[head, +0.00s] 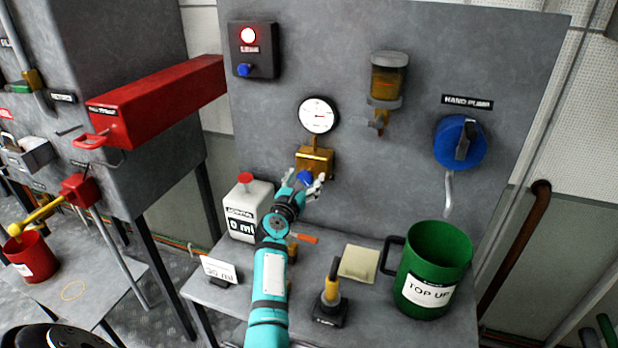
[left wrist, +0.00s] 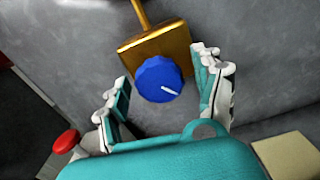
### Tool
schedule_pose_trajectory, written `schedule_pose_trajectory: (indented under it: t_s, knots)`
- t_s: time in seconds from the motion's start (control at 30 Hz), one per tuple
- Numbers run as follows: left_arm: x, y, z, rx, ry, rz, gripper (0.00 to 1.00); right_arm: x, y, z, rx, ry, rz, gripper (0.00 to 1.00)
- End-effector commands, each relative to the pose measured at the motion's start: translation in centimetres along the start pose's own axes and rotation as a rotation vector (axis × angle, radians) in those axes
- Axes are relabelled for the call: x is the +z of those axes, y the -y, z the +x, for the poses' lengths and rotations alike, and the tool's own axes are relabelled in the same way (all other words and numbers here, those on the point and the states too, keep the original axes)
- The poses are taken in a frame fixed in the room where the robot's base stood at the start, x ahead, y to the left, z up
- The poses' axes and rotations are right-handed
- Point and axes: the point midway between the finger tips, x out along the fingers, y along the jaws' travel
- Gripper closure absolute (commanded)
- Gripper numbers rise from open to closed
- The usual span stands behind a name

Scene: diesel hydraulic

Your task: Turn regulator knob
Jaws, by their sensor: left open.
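The regulator knob (head: 305,177) is blue and sits on the front of a brass regulator block (head: 316,160) on the grey panel. A round white gauge (head: 318,115) is mounted above the block. In the left wrist view the knob (left wrist: 159,79) is faceted, with a white pointer line aimed to the lower right. My left gripper (head: 305,185) is open in front of the knob. In the left wrist view its fingers (left wrist: 163,88) stand on either side of the knob, with visible gaps. My right gripper does not show.
A white bottle (head: 245,210) with a red cap stands just left of my arm. A green jug (head: 432,268), a yellowish pad (head: 358,263) and a yellow-handled tool (head: 331,290) sit on the bench to the right. A red box (head: 165,100) juts out at upper left.

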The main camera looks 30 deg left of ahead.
Motion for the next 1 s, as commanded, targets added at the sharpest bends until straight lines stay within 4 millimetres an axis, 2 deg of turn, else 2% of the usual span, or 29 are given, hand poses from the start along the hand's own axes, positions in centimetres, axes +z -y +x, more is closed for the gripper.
schedule_pose_trajectory:
  t_s: [0.17,0.6,1.0]
  knots:
    - [0.0,-0.01,0.0,0.0,0.0,0.0,0.34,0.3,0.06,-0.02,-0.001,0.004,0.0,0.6]
    - [0.01,0.02,0.01,0.0,0.0,0.0,0.89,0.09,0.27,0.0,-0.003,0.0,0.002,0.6]
    - [0.05,-0.04,0.02,0.001,0.0,0.09,0.89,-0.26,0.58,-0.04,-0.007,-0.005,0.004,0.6]
